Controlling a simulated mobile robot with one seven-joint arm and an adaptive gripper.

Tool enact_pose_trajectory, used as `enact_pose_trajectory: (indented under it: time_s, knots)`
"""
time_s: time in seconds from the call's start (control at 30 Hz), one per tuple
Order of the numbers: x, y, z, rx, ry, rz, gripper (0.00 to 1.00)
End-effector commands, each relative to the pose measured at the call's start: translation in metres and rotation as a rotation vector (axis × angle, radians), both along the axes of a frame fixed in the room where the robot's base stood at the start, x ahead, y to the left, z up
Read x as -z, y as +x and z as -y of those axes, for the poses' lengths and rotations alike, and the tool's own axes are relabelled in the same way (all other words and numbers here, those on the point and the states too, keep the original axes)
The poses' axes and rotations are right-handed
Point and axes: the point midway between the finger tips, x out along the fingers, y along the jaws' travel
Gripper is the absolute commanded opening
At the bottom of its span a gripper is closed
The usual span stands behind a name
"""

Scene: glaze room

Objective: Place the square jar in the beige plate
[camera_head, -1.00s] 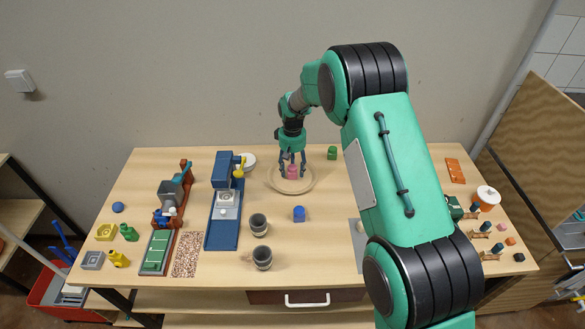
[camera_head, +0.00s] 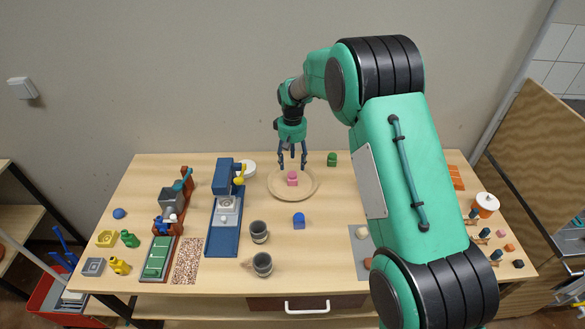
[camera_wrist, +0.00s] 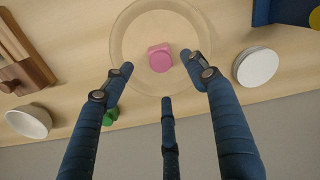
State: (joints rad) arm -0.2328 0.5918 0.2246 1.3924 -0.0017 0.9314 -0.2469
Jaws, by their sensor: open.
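A small pink jar (camera_head: 292,178) with a squarish body sits upright inside the round beige plate (camera_head: 309,190) at the back middle of the table. In the wrist view the pink jar (camera_wrist: 160,57) lies well within the rim of the plate (camera_wrist: 122,38). I take it to be the square jar. My gripper (camera_head: 292,160) is above the plate with its fingers spread on either side. Nothing hides the jar.
A green jar (camera_head: 332,159) stands just behind the plate, to its right. A blue jar (camera_head: 299,221) stands in front of it. A white dish (camera_head: 247,168) and a blue machine (camera_head: 225,205) are to the left. Two grey cups (camera_head: 259,232) stand nearer the front.

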Motion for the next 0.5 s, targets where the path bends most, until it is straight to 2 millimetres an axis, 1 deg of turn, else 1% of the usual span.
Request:
enact_pose_trajectory:
  time_s: [0.03,0.2,0.33,0.5]
  knots:
    - [-0.010,0.001,0.000,0.000,0.001,0.003,0.57]
    - [-0.031,0.000,0.000,0.000,0.000,0.001,0.57]
    - [-0.040,0.000,0.000,0.000,0.000,-0.001,0.57]
    - [-0.044,0.000,0.000,0.000,0.000,-0.001,0.57]
